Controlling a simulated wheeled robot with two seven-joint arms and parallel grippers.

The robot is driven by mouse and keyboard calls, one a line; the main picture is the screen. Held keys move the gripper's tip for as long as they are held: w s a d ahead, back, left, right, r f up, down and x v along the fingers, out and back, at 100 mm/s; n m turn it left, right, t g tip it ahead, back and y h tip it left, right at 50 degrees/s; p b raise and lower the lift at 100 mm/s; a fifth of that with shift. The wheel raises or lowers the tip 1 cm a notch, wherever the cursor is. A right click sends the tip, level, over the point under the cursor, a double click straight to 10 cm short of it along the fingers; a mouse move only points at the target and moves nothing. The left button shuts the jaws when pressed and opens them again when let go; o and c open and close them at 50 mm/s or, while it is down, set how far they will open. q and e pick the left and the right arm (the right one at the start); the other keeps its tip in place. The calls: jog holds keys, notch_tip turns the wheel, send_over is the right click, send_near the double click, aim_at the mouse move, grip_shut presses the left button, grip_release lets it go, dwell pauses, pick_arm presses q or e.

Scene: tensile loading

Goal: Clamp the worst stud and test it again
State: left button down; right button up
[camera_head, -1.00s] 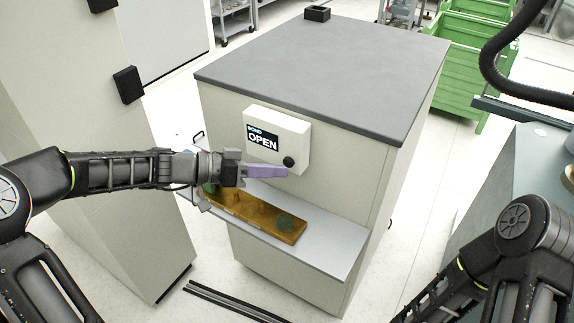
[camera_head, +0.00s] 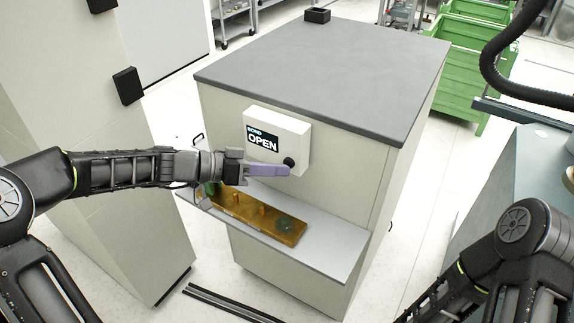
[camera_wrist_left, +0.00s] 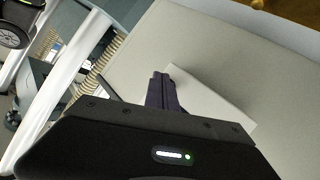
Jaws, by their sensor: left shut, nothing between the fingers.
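A white control box (camera_head: 276,140) on the cabinet front shows "BOND OPEN" on its dark screen (camera_head: 262,138). A black round knob (camera_head: 289,163) sits at its lower right. My left gripper (camera_head: 287,170) is shut and empty, its purple fingertips at or just below the knob; I cannot tell if they touch it. Its fingers also show in the left wrist view (camera_wrist_left: 163,92) beside the pale box (camera_wrist_left: 210,100). An amber plate (camera_head: 262,215) with several short studs lies on the grey shelf (camera_head: 330,245) below; its left end is partly hidden by my gripper. My right gripper is out of view.
The cabinet's grey top (camera_head: 330,75) holds only a small black open box (camera_head: 317,14) at the back. A tall pale cabinet (camera_head: 90,160) stands at the left. Green crates (camera_head: 468,70) stand at the back right. Dark rails (camera_head: 230,304) lie on the floor in front.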

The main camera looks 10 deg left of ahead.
pick_arm(q)
jog(key=shift+w, duration=0.2)
dwell(0.6)
jog(key=shift+s+a+b, duration=0.25)
jog(key=shift+s+b, duration=0.35)
jog(key=shift+s, duration=0.25)
jog(key=shift+s+a+b, duration=0.2)
jog(key=shift+s+a, duration=0.1)
jog(key=shift+s, duration=0.5)
jog(key=shift+s+a+b, duration=0.15)
jog(key=shift+s+a, duration=0.2)
jog(key=shift+s, duration=0.4)
jog(key=shift+s+a+b, duration=0.2)
jog(key=shift+s+a, duration=0.1)
jog(key=shift+s, duration=0.5)
